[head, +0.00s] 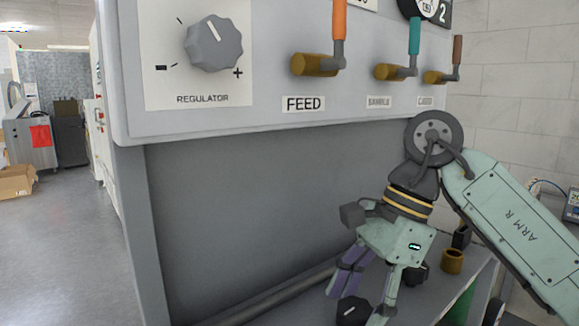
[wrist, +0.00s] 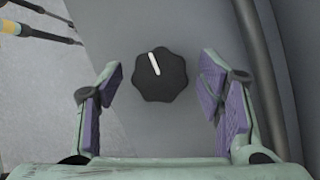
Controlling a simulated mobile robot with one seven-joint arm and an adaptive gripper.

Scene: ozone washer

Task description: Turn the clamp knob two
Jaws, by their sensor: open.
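A black lobed knob (wrist: 160,75) with a white pointer line sits on a grey surface, between and a little beyond my open fingers in the wrist view. Its white line points up and slightly left. My gripper (wrist: 162,100) has purple finger pads, spread apart on both sides of the knob, with gaps and no contact seen. In the head view the same knob (head: 352,311) shows at the bottom edge, below my gripper (head: 362,290), which points down at it. Another dark knob (head: 415,273) shows partly behind my gripper. I see no label naming the knobs.
The grey panel above has a regulator dial (head: 213,43) and feed (head: 318,65), sample (head: 397,71) and another brown-handled valve (head: 442,76). A brass cylinder (head: 453,261) stands on the ledge right of my gripper. A thick grey bar (wrist: 262,80) runs right of the fingers.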

